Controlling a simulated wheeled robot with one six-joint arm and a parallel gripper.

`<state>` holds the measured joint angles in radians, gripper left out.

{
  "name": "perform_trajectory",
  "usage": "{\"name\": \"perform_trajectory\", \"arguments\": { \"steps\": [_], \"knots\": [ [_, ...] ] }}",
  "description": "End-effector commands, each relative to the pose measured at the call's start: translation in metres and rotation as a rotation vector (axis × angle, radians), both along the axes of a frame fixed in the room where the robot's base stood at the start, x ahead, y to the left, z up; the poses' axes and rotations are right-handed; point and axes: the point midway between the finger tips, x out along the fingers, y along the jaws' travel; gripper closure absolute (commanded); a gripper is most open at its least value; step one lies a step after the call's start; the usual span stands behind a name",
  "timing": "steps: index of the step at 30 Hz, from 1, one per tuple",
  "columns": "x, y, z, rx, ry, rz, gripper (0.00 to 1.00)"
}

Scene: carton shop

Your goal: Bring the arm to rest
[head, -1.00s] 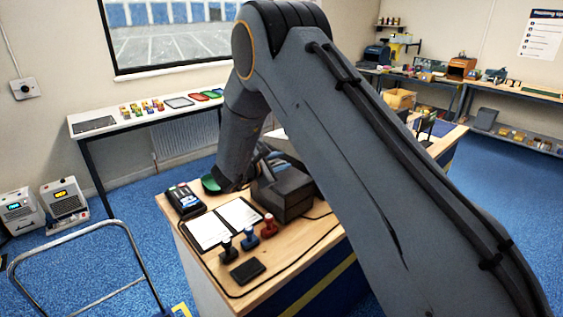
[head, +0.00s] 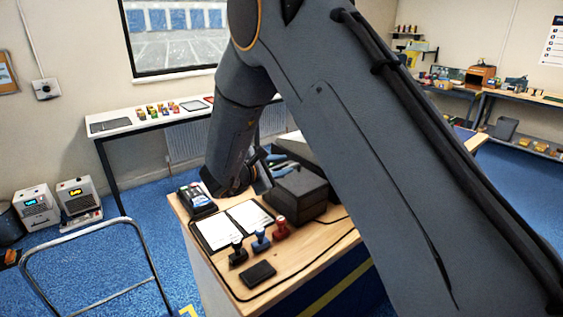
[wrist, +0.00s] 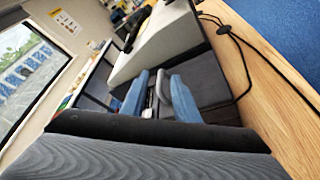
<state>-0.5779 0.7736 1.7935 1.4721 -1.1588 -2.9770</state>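My gripper (wrist: 160,88) shows in the wrist view as two blue fingers with a gap between them. The blue fingers of my gripper (head: 276,163) show beside the dark device (head: 297,192), partly hidden by my wrist.
A card terminal (head: 197,198), an open book (head: 232,226), a black stamp (head: 238,252), a blue stamp (head: 261,240), a red stamp (head: 281,228) and a black pad (head: 258,274) lie on the desk. A metal trolley handle (head: 88,232) stands front left. Blue floor lies between.

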Motion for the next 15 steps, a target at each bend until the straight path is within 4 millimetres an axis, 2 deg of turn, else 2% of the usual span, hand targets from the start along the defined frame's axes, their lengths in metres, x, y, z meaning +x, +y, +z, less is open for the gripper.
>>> {"name": "perform_trajectory", "arguments": {
  "steps": [5, 10, 15],
  "knots": [
    [0.01, -0.009, 0.01, 0.14, -0.071, 0.029, 0.72],
    [0.019, -0.02, 0.022, 0.439, -0.171, 0.073, 0.72],
    [0.012, -0.03, 0.029, 0.765, -0.209, 0.072, 0.72]
  ]
}}
